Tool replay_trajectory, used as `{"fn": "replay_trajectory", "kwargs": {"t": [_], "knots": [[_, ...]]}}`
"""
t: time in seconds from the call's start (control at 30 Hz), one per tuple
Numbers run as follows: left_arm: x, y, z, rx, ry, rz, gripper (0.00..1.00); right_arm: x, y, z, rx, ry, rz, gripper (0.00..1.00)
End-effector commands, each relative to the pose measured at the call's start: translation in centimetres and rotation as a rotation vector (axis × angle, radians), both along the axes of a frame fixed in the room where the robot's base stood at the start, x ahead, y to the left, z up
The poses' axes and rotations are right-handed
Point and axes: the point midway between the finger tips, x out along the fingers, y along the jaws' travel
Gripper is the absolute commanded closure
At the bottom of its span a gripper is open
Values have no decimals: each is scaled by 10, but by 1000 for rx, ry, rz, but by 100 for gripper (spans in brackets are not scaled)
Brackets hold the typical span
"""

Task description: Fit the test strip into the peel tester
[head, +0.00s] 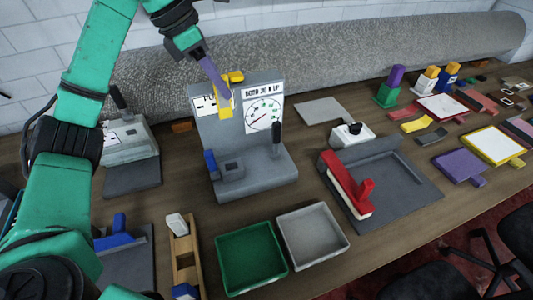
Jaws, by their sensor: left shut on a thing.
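The peel tester (200,130) stands mid-table, a grey upright panel on a grey base. It has a round white dial, a black lever (276,138) and a small grey block with a blue part (210,162) low on the left. My left gripper (203,60) is above its upper left, shut on a purple strip (212,78), which I take as the test strip. The strip slants down to the right, its lower end overlapping a yellow piece (224,103) before the panel. I cannot tell whether they touch. My right gripper is not in view.
A green tray (219,253) and a grey tray (345,243) are in front. A grey fixture with a red arm (342,181) stands right, another device (131,135) left. Several coloured pads and blocks lie farther right. A rolled grey rug (330,58) lies behind.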

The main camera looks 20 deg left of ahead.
Motion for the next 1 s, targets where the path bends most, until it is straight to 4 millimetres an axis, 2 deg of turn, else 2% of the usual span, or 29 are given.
{"fn": "replay_trajectory", "kwargs": {"t": [0.13, 0.33, 0.5, 0.8, 1.0], "knots": [[-1, 1, -37, 1, 8, 3, 100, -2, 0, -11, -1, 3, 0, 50], [-3, 2, -101, 3, 10, 4, 100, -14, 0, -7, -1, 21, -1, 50], [-3, 1, -148, 2, 6, 3, 100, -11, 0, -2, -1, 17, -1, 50], [-4, 1, -198, 2, 8, 2, 100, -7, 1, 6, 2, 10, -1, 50], [-3, 1, -200, 2, 4, 1, 100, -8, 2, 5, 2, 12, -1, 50]]}}
